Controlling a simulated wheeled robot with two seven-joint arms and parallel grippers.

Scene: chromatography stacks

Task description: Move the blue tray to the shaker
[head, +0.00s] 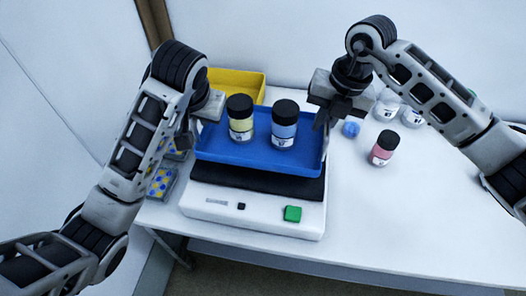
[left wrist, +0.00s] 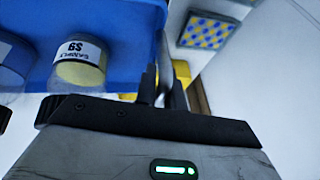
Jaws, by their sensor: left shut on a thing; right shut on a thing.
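The blue tray (head: 255,153) is held level between my two grippers, over the black top of the white shaker (head: 255,212). I cannot tell whether it touches the black top. A yellow-filled jar (head: 241,125) and a blue-filled jar (head: 284,130), both with black lids, stand upright in it. My left gripper (head: 190,136) is shut on the tray's left end. My right gripper (head: 323,120) is shut on its right end.
A yellow tray (head: 240,83) stands behind. Dotted racks (head: 161,182) lie left of the shaker. A pink jar (head: 383,148), a blue ball-like item (head: 351,129) and several white-bodied containers (head: 412,117) are to the right. The table's right front (head: 420,220) is clear.

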